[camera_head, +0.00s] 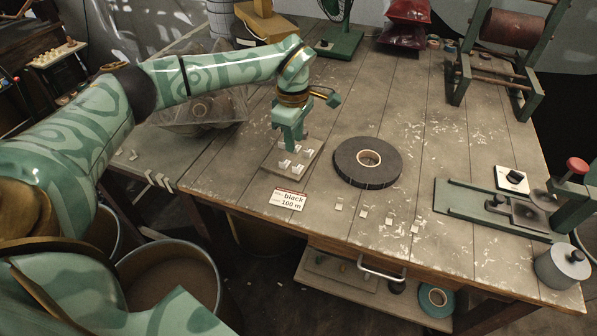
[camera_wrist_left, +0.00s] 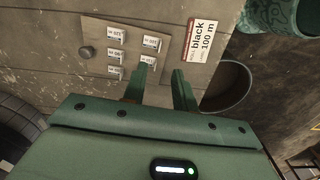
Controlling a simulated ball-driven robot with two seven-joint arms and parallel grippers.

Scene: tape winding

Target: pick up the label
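Several small white labels with dark print stand on a flat board (camera_head: 311,158), which lies near the table's front left edge. In the left wrist view, one label (camera_wrist_left: 148,61) is beside the tip of one finger and partly hidden by it. Other labels (camera_wrist_left: 115,54) sit to its left; their print is too small to read surely. My left gripper (camera_head: 292,140) points down over the board. In the left wrist view its two fingers (camera_wrist_left: 164,72) are apart, with nothing visible between them. My right gripper is out of view.
A card reading "black 100 m" (camera_head: 288,199) lies at the front edge. A black tape roll (camera_head: 346,168) lies to the right. Small pale pieces (camera_head: 389,218) lie along the front. A green press (camera_head: 480,203) stands at right. The table's middle right is mostly clear.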

